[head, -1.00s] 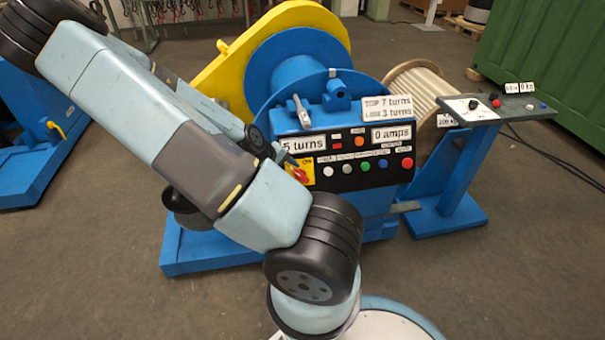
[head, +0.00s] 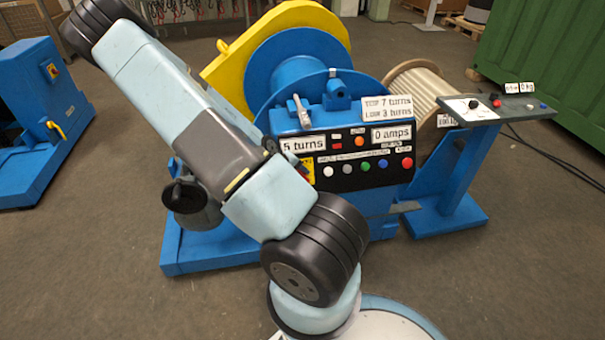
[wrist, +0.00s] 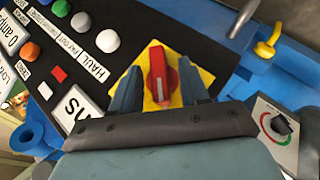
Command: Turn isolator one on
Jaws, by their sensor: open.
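In the wrist view a red rotary isolator knob (wrist: 158,74) sits on a yellow square plate (wrist: 180,62) on a black control panel. I can read no isolator number on it. My gripper (wrist: 161,84) is open, with one dark finger on each side of the knob and gaps to it; I cannot tell how far the tips are above the plate.
Several push buttons (wrist: 107,41) line the panel beside the plate. A small dial box (wrist: 277,126) and a yellow hook (wrist: 268,48) lie to the right in the wrist view. A blue cabinet (head: 25,110) stands at the left, and a side console (head: 490,108) at the right.

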